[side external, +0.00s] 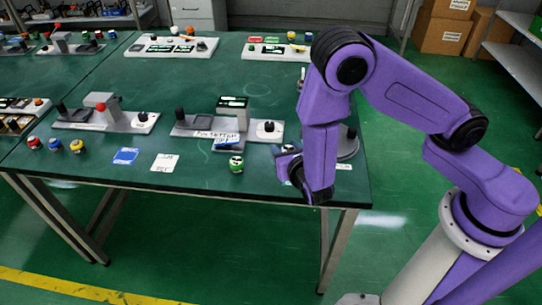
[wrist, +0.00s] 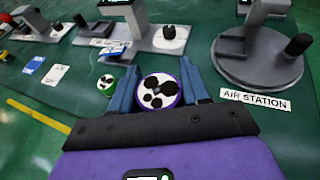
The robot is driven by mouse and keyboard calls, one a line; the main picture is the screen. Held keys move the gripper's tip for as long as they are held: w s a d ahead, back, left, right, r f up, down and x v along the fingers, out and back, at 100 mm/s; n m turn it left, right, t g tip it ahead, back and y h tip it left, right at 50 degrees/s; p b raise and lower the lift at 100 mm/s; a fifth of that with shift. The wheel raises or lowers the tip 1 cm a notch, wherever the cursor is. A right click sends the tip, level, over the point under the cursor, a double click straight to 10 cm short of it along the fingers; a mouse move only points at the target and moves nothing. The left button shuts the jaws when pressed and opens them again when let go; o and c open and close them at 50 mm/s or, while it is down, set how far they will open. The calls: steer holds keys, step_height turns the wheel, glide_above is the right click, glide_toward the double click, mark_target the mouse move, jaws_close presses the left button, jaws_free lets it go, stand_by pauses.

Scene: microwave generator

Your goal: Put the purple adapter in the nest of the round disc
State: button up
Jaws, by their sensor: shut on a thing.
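The purple adapter (wrist: 158,91) has a purple rim and a white top with black round marks. It sits between the two blue fingers of my gripper (wrist: 159,70), which is shut on it. In the side view my gripper (side external: 287,156) is low near the front edge of the table, and the adapter is mostly hidden there. The grey round disc (wrist: 262,75) stands to the right of my gripper, apart from it, with an upright post and a black knob on it. An AIR STATION label lies before it. In the side view the disc (side external: 347,150) is partly hidden by my arm.
A green-and-white adapter (side external: 236,164) stands left of my gripper, also in the wrist view (wrist: 106,82). Behind it is a grey station (side external: 190,127) with a black knob. Red, blue and yellow pieces (side external: 55,145) and flat cards (side external: 125,156) lie further left.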

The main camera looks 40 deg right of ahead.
steer(key=s+d+r, duration=0.2)
steer(key=s+r, duration=0.1)
steer(key=s, duration=0.4)
steer(key=w+d+f+m+g+h, duration=0.1)
steer(key=w+d+m+g+h, duration=1)
steer(key=d, duration=0.8)
steer(key=shift+w+a+f+m+g+y, duration=0.15)
steer(key=shift+w+f+m+y, duration=0.3)
steer(key=shift+f, duration=1.15)
steer(key=shift+w+f+m+g+y, duration=0.25)
steer(key=shift+w+f, duration=0.35)
steer(key=shift+f, duration=1.05)
steer(key=shift+w+a+f+m+g+y, duration=0.15)
steer(key=shift+w+f+y, duration=0.3)
steer(key=shift+f, duration=1.15)
steer(key=shift+f, duration=0.15)
steer(key=o, duration=1.2)
steer(key=shift+c, duration=0.2)
